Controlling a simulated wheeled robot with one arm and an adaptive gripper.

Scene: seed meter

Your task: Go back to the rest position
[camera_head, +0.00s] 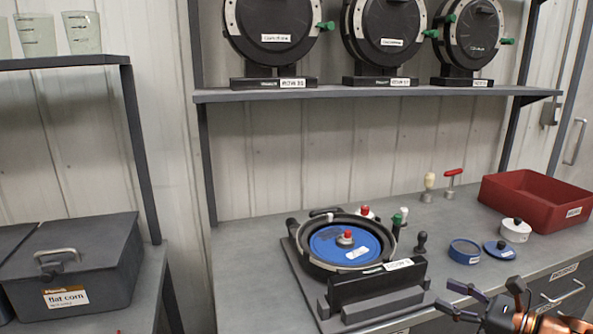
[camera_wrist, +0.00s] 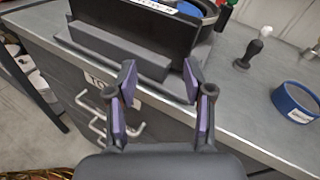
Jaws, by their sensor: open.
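My gripper (camera_head: 492,298) is at the lower right of the head view, in front of the workbench's front edge. In the wrist view my gripper (camera_wrist: 158,95) is open, with two purple-lined fingers apart and nothing between them. Past the fingertips is the dark base of the seed meter (camera_wrist: 115,45). In the head view the seed meter (camera_head: 372,283) lies on the bench with a blue disc (camera_head: 330,243) and a red-topped knob in its round housing. The gripper appears apart from it.
A blue ring (camera_head: 464,251), a blue lid (camera_head: 500,250), a white canister (camera_head: 514,231) and a red bin (camera_head: 540,203) stand at the right of the bench. Black-handled tools stand beside the meter. Drawers with handles (camera_wrist: 97,112) are below the edge. A shelf (camera_head: 370,94) holds three more meters.

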